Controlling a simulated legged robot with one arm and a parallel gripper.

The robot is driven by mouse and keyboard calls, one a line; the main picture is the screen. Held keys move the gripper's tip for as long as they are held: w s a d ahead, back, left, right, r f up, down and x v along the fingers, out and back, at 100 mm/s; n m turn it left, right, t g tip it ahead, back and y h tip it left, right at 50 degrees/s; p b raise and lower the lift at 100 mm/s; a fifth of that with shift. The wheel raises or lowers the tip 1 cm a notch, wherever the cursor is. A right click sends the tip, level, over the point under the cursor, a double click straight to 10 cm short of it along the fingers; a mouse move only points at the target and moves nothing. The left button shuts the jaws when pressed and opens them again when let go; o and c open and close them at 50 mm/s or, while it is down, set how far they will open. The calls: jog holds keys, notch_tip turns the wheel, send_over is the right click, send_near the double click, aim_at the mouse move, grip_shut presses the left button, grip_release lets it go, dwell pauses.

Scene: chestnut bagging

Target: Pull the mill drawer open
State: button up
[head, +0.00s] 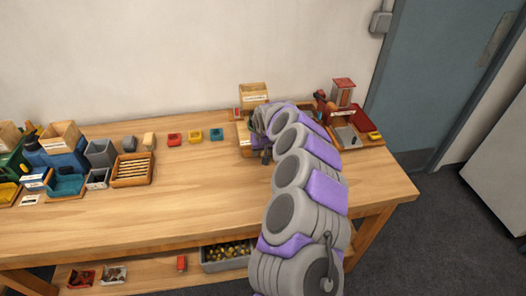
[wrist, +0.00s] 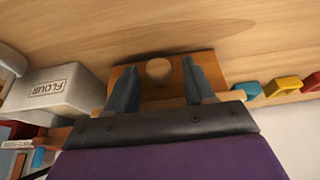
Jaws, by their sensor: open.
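The mill's wooden drawer front (wrist: 158,98) shows in the wrist view, with a round pale knob (wrist: 158,70) on it. My gripper (wrist: 160,66) is open, with one dark finger on each side of the knob and a gap to each. I cannot tell whether a finger touches the drawer front. In the head view a wooden box-like part (head: 254,93), perhaps the mill's top, stands at the back of the table. My arm hides much of the area in front of it, and my gripper (head: 265,157) is partly hidden there. The drawer looks shut, though its depth is hard to judge.
A pale FLOUR container (wrist: 50,92) stands left of the drawer in the wrist view. Red (head: 174,139), yellow (head: 195,136) and teal (head: 216,134) blocks lie along the back. A slatted wooden tray (head: 132,170) sits further left. The front of the table (head: 200,205) is clear.

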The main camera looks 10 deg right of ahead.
grip_shut()
dwell(0.5)
